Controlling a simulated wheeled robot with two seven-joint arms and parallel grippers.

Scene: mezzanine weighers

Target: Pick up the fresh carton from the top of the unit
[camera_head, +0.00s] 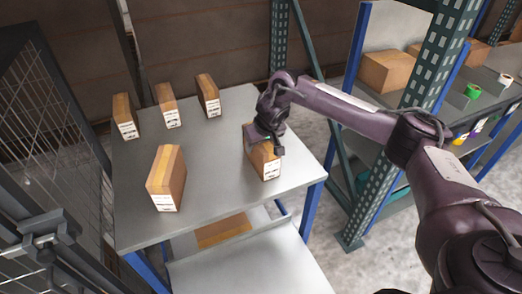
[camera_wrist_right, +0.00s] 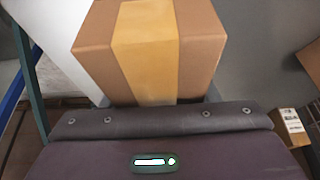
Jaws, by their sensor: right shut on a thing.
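My right gripper (camera_head: 266,142) is shut on a brown carton (camera_head: 263,163) at the right side of the grey table top (camera_head: 224,190). The carton has a white printed label on its front face. In the right wrist view the same carton (camera_wrist_right: 150,45), with a yellow tape strip, fills the upper middle, right at the gripper (camera_wrist_right: 157,105). The fingertips are mostly hidden there. I cannot tell whether the carton touches the table. Another carton (camera_head: 167,180) stands at the front left of the table. My left gripper is not in view.
Three more cartons stand along the table's back: left (camera_head: 125,117), middle (camera_head: 168,106) and right (camera_head: 208,95). A lower shelf holds a flat carton (camera_head: 223,230). A rack upright (camera_head: 386,165) and a shelf with boxes (camera_head: 387,71) stand at the right. The table's centre is clear.

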